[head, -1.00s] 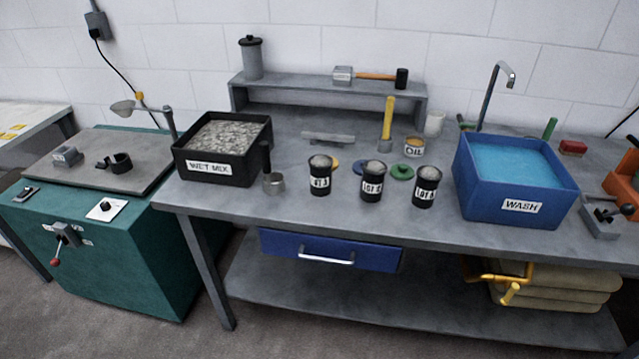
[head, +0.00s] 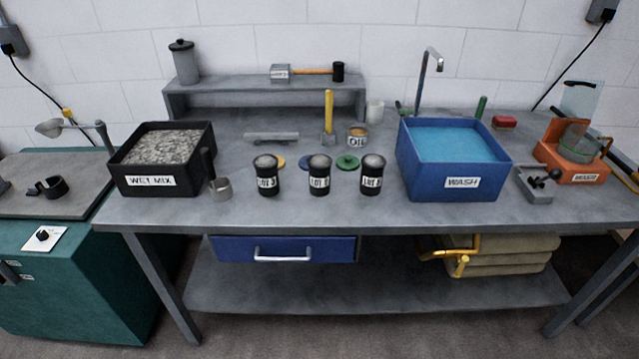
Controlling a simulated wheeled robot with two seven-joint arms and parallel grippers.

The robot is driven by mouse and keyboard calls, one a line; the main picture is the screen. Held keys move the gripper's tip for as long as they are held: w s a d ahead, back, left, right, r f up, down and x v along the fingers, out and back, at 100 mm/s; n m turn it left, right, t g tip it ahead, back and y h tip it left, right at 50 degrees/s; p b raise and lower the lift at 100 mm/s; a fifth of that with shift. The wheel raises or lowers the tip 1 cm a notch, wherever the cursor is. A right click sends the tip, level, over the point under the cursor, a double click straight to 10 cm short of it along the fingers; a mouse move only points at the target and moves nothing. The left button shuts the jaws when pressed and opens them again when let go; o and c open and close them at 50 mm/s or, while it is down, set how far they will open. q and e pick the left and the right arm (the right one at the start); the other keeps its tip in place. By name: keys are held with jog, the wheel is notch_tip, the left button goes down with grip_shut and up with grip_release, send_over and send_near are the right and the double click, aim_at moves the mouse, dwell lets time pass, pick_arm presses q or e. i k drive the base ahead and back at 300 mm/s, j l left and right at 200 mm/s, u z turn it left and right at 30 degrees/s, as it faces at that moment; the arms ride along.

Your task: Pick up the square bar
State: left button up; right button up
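A short grey bar (head: 271,137) lies flat on the workbench (head: 240,212), in front of the raised back shelf (head: 262,90). It lies sideways in the picture, left of a tool with an upright yellow handle (head: 328,108). Its ends are too small to tell whether its section is square. Neither of my grippers is in view.
A black WET MIX tub (head: 153,181) stands left of the bar, with a metal scoop (head: 221,188) beside it. Three black lot cups (head: 319,180) stand in front. A blue WASH basin (head: 462,183) and an orange mixer (head: 572,172) are to the right.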

aim_at(250, 136)
jog(key=i+j, duration=0.8)
jog(key=i, duration=0.15)
